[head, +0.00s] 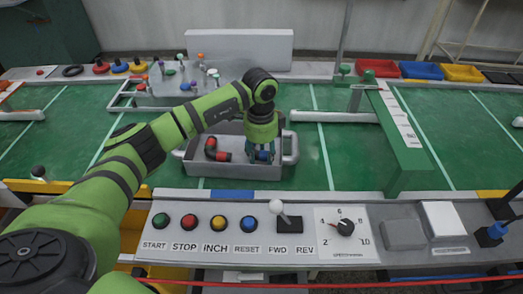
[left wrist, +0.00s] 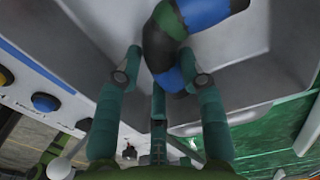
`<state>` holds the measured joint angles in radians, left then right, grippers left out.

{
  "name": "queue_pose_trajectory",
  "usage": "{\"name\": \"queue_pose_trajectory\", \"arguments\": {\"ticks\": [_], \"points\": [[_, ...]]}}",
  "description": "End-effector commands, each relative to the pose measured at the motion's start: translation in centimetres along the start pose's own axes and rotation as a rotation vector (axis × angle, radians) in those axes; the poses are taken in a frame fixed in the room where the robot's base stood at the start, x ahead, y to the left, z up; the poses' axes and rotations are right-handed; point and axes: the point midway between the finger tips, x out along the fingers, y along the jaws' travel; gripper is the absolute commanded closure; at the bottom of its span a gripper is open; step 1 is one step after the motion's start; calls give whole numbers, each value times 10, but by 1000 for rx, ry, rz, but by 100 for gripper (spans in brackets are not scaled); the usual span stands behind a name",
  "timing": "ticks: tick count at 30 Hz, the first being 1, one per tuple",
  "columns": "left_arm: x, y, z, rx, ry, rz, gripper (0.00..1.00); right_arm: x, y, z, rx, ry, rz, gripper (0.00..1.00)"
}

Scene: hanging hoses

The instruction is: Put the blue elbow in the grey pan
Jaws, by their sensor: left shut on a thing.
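The grey pan (head: 225,171) stands on the green belt behind the control panel, with a handle at each side. A red elbow with a dark middle (head: 211,152) lies in its left part. My left gripper (head: 262,156) is over the right part of the pan, shut on the blue elbow (head: 265,156), most of which the fingers hide. In the left wrist view the blue elbow (left wrist: 203,12) has blue ends and a black middle; one end is between my fingertips (left wrist: 160,68). I cannot tell whether it touches the pan floor. My right gripper is out of view.
The control panel (head: 290,260) with buttons, a lever and a dial runs along the front. A green beam (head: 402,145) stands right of the pan. A grey tray with several upright parts (head: 180,82) is behind it. Red, blue and yellow bins (head: 420,70) stand at the back right.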

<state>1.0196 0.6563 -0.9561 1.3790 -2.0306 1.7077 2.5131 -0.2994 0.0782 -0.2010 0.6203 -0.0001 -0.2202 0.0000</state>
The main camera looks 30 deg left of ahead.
Motion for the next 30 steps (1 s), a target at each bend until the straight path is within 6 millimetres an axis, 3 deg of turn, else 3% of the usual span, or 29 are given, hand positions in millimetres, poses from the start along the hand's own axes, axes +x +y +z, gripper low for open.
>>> {"name": "queue_pose_trajectory", "arguments": {"ticks": [8,9,11,23,30], "points": [[2,0,0,0,0,0,93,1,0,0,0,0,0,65],[2,0,0,0,0,0,53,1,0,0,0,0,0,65],[2,0,0,0,1,0,33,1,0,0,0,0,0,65],[-3,0,0,-1,1,-1,33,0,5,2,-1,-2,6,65],[-44,-1,-1,0,4,-5,33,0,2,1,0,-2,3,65]]}}
